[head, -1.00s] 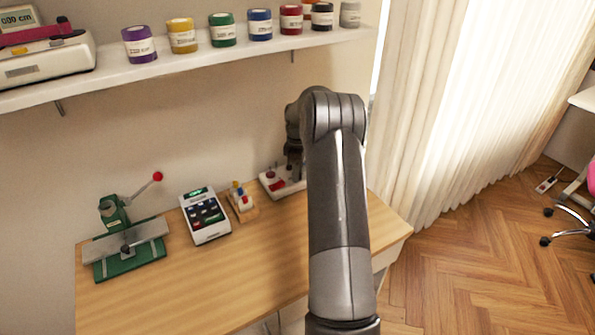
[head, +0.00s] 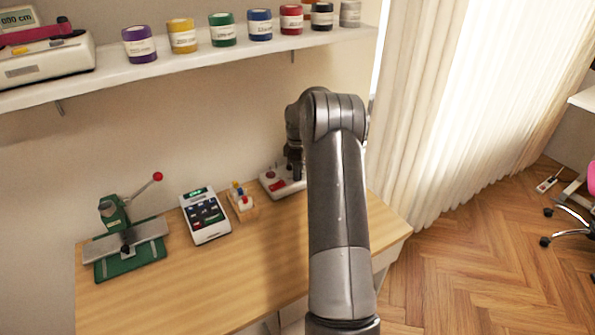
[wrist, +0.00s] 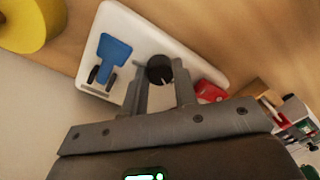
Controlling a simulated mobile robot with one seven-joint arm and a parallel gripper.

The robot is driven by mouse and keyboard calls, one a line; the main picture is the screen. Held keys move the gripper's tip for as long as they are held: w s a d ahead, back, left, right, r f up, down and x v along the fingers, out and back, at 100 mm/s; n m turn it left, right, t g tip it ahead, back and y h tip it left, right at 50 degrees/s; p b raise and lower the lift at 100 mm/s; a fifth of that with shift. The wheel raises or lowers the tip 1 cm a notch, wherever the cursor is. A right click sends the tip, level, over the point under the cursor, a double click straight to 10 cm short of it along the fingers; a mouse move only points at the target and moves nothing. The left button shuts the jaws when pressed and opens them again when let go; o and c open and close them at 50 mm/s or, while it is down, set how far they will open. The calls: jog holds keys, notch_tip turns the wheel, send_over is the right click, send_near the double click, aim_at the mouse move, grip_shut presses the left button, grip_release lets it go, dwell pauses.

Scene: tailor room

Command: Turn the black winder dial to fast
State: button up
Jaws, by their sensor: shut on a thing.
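The black winder dial (wrist: 159,68) shows in the wrist view on a white winder base (wrist: 135,28). My gripper (wrist: 162,82) is shut on the dial, with one finger on each side of it. A light mark shows on the dial's near side, but I cannot read any label beside it. In the head view the white winder base (head: 277,184) stands at the back right of the table, and my arm hides the dial and my gripper's fingers.
The winder base also carries a blue part (wrist: 115,50) and a red part (wrist: 210,91). On the wooden table (head: 235,270) are a small wooden stand (head: 243,207), a white keypad device (head: 205,216) and a green press (head: 126,250). The front of the table is clear.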

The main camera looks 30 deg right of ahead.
jog(key=shift+m, duration=0.3)
jog(key=m, duration=1.1)
jog(key=shift+d+t, duration=0.1)
jog(key=shift+t, duration=0.2)
jog(key=m, duration=1.1)
jog(key=shift+m, duration=0.4)
jog(key=o, duration=1)
jog(key=shift+s, duration=0.1)
